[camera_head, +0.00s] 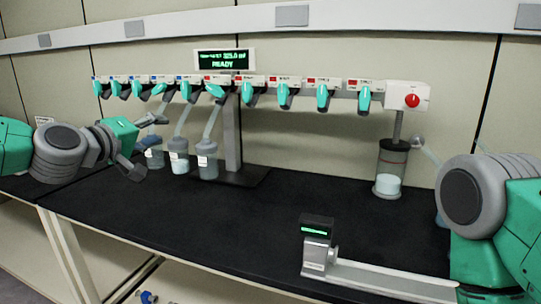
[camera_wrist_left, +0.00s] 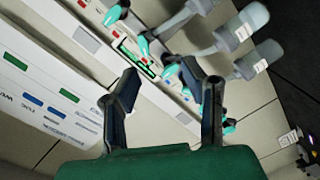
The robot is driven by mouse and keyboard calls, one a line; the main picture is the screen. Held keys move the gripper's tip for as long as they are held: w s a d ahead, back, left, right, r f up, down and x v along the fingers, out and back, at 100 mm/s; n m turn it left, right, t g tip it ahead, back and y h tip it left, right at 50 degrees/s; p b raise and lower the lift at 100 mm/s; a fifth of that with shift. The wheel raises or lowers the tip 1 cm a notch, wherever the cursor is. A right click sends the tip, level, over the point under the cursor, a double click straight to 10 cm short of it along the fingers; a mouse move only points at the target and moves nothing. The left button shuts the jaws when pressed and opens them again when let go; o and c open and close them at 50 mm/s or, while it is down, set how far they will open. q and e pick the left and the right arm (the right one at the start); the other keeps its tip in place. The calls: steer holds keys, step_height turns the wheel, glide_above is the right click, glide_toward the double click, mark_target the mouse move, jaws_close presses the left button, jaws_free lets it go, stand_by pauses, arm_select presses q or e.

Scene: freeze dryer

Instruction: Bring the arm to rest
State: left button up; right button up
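My left arm comes in from the left in the head view, raised above the left end of the black bench (camera_head: 270,215). Its gripper (camera_head: 146,146) is open, with its fingers spread near the left hanging flask (camera_head: 155,158); the head view does not settle whether they touch. In the left wrist view the gripper (camera_wrist_left: 162,85) is also open. No held object shows between its fingers, only the dryer and wall behind. My right arm shows at the right edge of the head view, bent over the bench; its gripper is out of view.
The freeze dryer's manifold (camera_head: 270,88) with several teal valves runs along the back, under a READY display (camera_head: 224,60). More flasks (camera_head: 207,162) hang from it, and a clear cylinder (camera_head: 391,168) stands right. A small green-display device (camera_head: 317,240) sits at the front. The bench middle is clear.

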arm_select(q)
steer(key=s+d+f+m+g+y, duration=0.1)
steer(key=s+d+f+g, duration=0.15)
steer(key=s+f, duration=0.65)
steer(key=s+d+f+m+g, duration=0.2)
steer(key=s+f+g, duration=0.1)
steer(key=f, duration=1.2)
steer(key=s+d+f+m+g+y, duration=0.1)
steer(key=s+d+f+g, duration=0.15)
steer(key=s+f, duration=0.7)
steer(key=s+a+f+m+g+y, duration=0.1)
steer(key=s+a+f+g, duration=0.1)
steer(key=s+f, duration=0.3)
steer(key=s+a+f+m+g+y, duration=0.1)
steer(key=s+a+f, duration=0.3)
steer(key=s, duration=0.7)
steer(key=s+a+f+m+g+y, duration=0.2)
steer(key=s+a+f+g, duration=0.2)
steer(key=s+f, duration=0.2)
steer(key=shift+s+f, duration=0.2)
steer(key=shift+s, duration=1.05)
steer(key=shift+w, duration=0.15)
